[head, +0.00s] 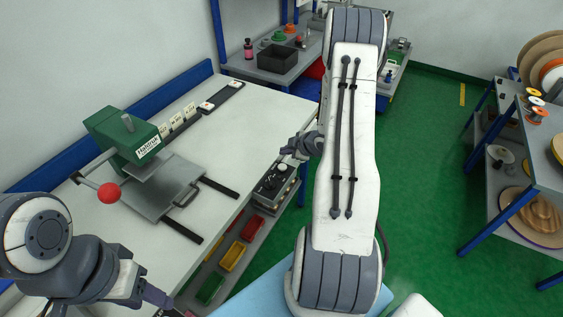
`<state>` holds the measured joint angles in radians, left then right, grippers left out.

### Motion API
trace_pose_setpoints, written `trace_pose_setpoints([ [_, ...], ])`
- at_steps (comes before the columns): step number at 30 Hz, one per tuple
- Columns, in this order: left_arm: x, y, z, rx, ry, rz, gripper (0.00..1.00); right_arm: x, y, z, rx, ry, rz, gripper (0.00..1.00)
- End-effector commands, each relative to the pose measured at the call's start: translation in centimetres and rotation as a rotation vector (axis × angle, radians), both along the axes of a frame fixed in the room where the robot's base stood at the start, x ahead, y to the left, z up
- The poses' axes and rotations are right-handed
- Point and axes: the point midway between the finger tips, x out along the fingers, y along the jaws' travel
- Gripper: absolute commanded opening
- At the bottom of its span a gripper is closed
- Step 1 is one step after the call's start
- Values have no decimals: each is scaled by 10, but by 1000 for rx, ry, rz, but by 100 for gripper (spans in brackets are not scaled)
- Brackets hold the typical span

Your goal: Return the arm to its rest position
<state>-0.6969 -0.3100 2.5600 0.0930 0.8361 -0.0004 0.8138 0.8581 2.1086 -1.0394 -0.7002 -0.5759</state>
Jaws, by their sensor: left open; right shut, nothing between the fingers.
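My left gripper (168,303) is at the lower left, over the near edge of the white workbench (205,258). It is open, and its fingertips are partly cut off by the bottom edge of the picture. My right arm (345,150) rises large through the middle of the view. My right gripper (288,151) shows to the left of that arm, near the bench's right edge and above a control box (274,180). It is shut and empty.
A green press (125,140) with a red-knobbed lever (108,192) stands on the bench. Coloured bins (231,256) sit below the bench edge. A rear bench holds a black bin (278,58). A shelf with spools (540,130) is at right. Green floor between is clear.

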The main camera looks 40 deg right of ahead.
Motion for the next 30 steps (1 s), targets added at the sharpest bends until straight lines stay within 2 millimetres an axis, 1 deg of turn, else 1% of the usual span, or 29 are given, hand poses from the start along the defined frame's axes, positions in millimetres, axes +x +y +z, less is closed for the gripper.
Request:
trace_pose_setpoints([
  [1, 0, 0, 9, 0, 0, 0, 50, 0, 0, 10, 0, 0, 0, 0],
  [4, 0, 0, 13, 0, 0, 0, 50, 0, 0, 15, 1, 0, -1, 0],
  [20, 0, 0, 12, 0, 0, 1, 50, 0, 0, 14, 1, 1, 0, 0],
  [22, 0, 0, 12, 0, 0, 2, 50, 3, 4, 17, -3, 7, 0, 0],
  [23, 0, 0, 12, 0, 0, 2, 50, 5, 7, 19, -7, 14, 0, 0],
  [26, 0, 0, 11, 0, 0, 2, 50, 19, 29, 35, -25, 55, -7, 0],
  [29, 0, 0, 10, 0, 0, 2, 50, 33, 71, 62, -46, 121, -35, 0],
  [30, 0, 0, 9, 0, 0, 2, 50, 36, 91, 74, -51, 150, -51, 0],
])
